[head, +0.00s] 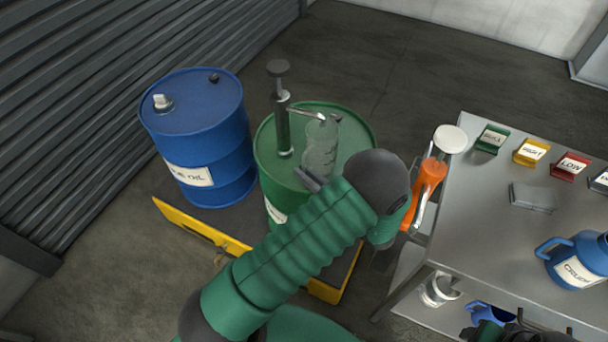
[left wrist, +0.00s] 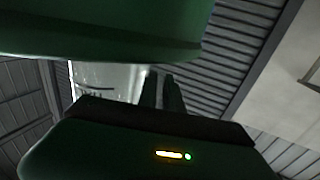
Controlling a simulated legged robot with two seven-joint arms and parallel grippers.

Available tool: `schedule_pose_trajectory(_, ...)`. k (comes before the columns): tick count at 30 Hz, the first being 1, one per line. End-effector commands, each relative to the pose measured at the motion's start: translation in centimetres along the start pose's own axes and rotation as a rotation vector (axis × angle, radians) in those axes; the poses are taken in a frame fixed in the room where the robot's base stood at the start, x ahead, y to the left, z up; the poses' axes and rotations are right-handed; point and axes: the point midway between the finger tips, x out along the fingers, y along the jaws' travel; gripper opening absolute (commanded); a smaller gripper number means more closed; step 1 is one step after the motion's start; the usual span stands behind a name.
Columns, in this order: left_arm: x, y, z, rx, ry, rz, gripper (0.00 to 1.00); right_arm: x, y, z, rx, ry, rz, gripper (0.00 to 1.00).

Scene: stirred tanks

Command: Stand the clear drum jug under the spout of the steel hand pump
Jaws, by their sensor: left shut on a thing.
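The steel hand pump (head: 283,125) stands upright on the green drum (head: 357,127), its bright spout reaching right. The clear drum jug (head: 321,149) is upright over the drum's top, its mouth close to the spout's end. I cannot tell whether its base touches the drum. My left gripper (head: 309,180) is mostly hidden behind my own arm; one grey finger shows at the jug's lower left. The left wrist view shows the clear jug (left wrist: 105,80) with dark marks, held in the shut gripper. My right gripper is not clearly in view.
A blue drum (head: 200,130) stands left of the green one, on a yellow-edged pallet (head: 200,232). An orange pump (head: 428,182) with a white knob is beside the grey table (head: 480,210). The table bears coloured label stands and a blue jug (head: 580,262). A shutter wall is at left.

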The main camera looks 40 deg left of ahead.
Motion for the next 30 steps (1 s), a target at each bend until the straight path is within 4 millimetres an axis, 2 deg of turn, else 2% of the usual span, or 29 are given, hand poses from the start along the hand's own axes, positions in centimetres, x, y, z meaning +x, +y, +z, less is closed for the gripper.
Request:
schedule_pose_trajectory(27,0.0,0.0,1.1,0.000,0.000,0.000,0.00,0.6,0.0,0.1,0.000,0.000,0.000,0.55)
schedule_pose_trajectory(28,0.0,0.0,1.0,-0.001,0.000,0.000,0.14,0.5,0.0,0.1,0.000,0.000,0.000,0.55)
schedule_pose_trajectory(30,0.0,0.0,1.0,-0.001,0.000,0.000,0.23,0.5,0.0,0.1,0.000,0.000,0.000,0.55)
